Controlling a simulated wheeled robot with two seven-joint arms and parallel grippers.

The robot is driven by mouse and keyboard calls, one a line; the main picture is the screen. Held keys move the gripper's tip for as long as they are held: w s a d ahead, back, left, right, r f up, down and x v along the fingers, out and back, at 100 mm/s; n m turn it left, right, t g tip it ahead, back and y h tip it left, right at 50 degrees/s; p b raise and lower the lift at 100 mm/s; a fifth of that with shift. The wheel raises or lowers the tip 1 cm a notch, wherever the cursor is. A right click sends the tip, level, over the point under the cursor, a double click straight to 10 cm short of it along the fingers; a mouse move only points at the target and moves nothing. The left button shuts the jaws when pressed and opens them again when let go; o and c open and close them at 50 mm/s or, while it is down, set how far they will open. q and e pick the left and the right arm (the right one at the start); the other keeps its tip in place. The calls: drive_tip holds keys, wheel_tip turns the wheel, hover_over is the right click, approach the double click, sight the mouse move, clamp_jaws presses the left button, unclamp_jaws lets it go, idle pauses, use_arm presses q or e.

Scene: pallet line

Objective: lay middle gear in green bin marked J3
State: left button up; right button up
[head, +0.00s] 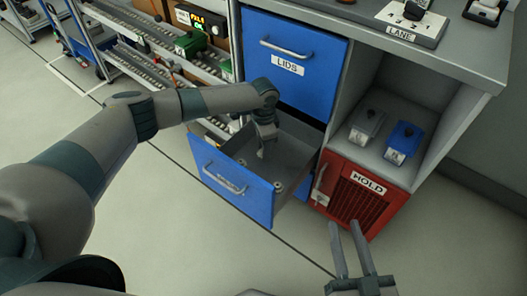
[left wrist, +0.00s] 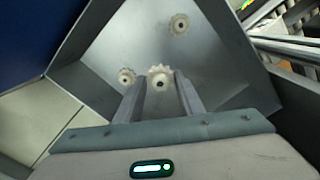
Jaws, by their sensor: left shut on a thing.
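An open blue drawer (head: 236,193) with a grey inside is pulled out below the LIDS drawer. My left gripper (head: 262,151) reaches down into it. In the left wrist view, my left gripper (left wrist: 158,88) is shut on the middle gear (left wrist: 158,77), a pale toothed gear with a dark hole. A second gear (left wrist: 127,76) lies to its left and a third gear (left wrist: 179,23) lies farther off on the drawer floor. My right gripper (head: 345,228) is open and empty above the floor. No J3 marking is legible; a green box (head: 190,44) stands on the rack.
A closed blue LIDS drawer (head: 300,50) is directly above. A red HOLD crate (head: 357,198) stands right of the open drawer, with a grey item (head: 366,125) and a blue item (head: 404,140) on the shelf above it. The roller rack (head: 150,65) is behind my left arm.

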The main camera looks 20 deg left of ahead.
use_arm(q)
drive_tip(key=shift+r, duration=0.15)
idle(0.4)
drive_tip(key=s+r+n, duration=0.5)
drive_tip(key=r, duration=0.7)
drive_tip(key=s+a+r+n, duration=0.1)
drive_tip(key=s+r+n, duration=0.5)
drive_tip(key=r, duration=0.7)
drive_tip(key=shift+s+a+r, duration=0.15)
drive_tip(key=shift+r, duration=0.15)
